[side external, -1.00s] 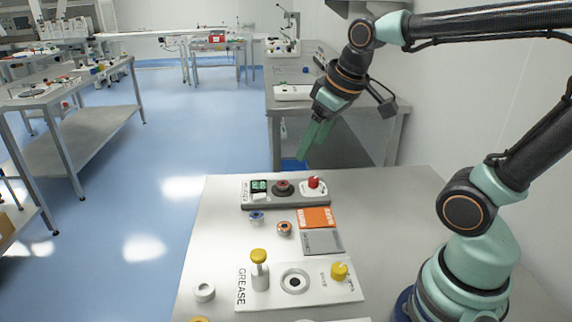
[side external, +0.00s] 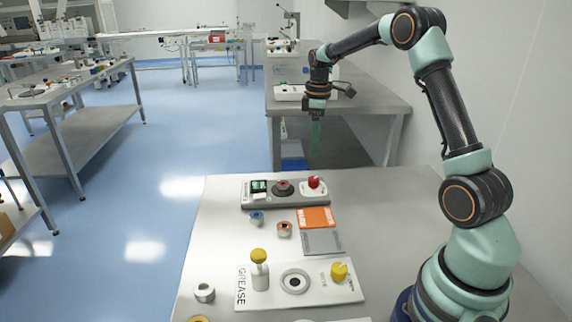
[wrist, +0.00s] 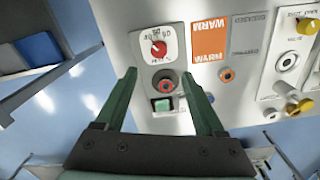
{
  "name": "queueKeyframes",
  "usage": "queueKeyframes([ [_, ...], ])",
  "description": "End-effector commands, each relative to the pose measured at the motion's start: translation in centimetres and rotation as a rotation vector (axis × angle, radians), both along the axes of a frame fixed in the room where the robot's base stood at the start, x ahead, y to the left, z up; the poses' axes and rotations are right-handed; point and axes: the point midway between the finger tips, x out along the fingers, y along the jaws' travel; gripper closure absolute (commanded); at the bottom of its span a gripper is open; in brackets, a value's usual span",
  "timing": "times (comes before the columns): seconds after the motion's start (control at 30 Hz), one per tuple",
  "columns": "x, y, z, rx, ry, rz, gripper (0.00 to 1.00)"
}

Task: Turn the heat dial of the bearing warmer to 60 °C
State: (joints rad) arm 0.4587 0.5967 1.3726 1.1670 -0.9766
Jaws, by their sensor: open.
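The bearing warmer (side external: 262,203) is a grey unit at the far edge of the bench. Its heat dial (side external: 314,183) is a red knob on a white plate at the unit's right end. In the wrist view the heat dial (wrist: 158,48) has a pale pointer mark and printed figures too small to read surely. A dark round post with a red ring (wrist: 165,84) and a small green display (wrist: 163,105) sit beside it. My gripper (side external: 316,152) points down, open and empty, above the warmer and apart from the dial. In the wrist view the dial appears beyond the fingertips, between them.
An orange card (side external: 317,217) and a grey card (side external: 322,242) lie near the warmer. A blue ring (side external: 257,218) and a copper-coloured ring (side external: 284,229) stand beside them. The grease station (side external: 320,291) with yellow knobs is nearer. The bench's left side is mostly bare.

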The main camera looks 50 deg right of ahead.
Motion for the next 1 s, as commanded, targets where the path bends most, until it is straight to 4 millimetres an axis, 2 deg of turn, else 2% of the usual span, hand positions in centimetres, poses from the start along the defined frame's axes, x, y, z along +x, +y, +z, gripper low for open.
queueKeyframes([
  [0.27,0.0,-0.3,-2.6,0.004,0.008,0.007,0.29],
  [0.5,-0.1,-0.2,-7.2,0.005,0.010,0.006,0.29],
  [0.7,-0.1,-0.2,-10.5,0.004,0.008,0.006,0.29],
  [0.83,0.0,-0.2,-11.7,0.003,0.006,0.006,0.29],
  [1.0,0.0,-0.3,-12.4,0.002,0.005,0.006,0.29],
])
